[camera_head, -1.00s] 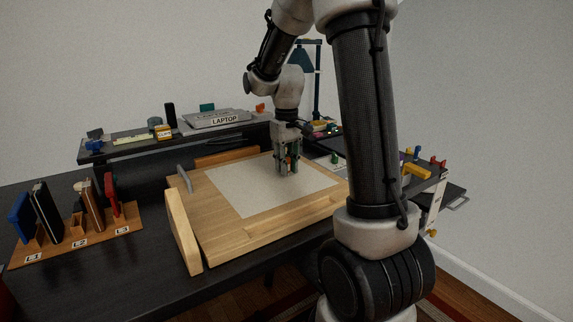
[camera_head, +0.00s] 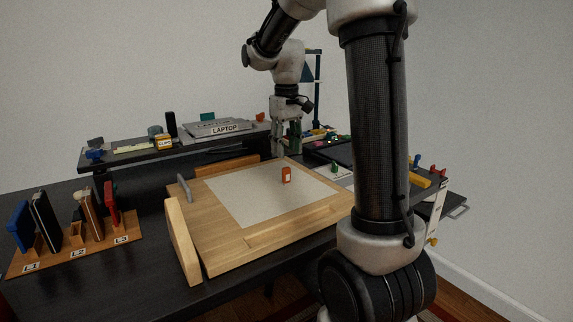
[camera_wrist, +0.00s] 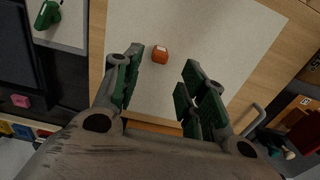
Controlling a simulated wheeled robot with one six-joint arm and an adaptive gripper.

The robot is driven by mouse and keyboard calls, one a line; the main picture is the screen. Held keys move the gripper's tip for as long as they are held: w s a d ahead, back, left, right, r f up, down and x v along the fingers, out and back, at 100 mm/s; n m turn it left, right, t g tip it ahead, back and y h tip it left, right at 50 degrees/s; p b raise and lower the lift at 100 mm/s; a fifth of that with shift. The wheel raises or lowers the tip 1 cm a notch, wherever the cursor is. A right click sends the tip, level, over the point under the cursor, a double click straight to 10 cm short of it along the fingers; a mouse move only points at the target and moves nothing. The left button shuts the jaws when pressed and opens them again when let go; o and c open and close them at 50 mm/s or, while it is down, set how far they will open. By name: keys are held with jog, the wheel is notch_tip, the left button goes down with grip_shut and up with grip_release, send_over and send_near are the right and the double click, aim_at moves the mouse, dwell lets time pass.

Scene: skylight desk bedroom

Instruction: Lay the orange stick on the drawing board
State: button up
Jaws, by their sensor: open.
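The orange stick (camera_head: 286,174), a short block with a pale label, stands upright on the pale sheet of the wooden drawing board (camera_head: 262,236). In the wrist view, the orange stick (camera_wrist: 160,54) shows beyond the fingers, toward the left fingertip. My gripper (camera_head: 287,150) is above the back part of the board, behind and higher than the stick. My gripper's green-padded fingers (camera_wrist: 163,70) are spread with nothing between them. It is apart from the stick.
A labelled wooden rack (camera_head: 75,243) with upright items stands at the left. A green item (camera_head: 334,167) on a small pale pad is right of the board. A lamp (camera_head: 311,68) stands behind my arm.

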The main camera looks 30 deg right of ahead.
aim_at(287, 168)
notch_tip(287, 168, up, 3)
jog(key=shift+f, duration=0.2)
jog(key=s+a+t, duration=0.2)
jog(key=s, duration=0.9)
jog(key=s+a+f+t, duration=0.1)
jog(key=s+a+t, duration=0.1)
jog(key=s, duration=1)
jog(key=shift+a, duration=0.6)
jog(key=shift+s, duration=0.15)
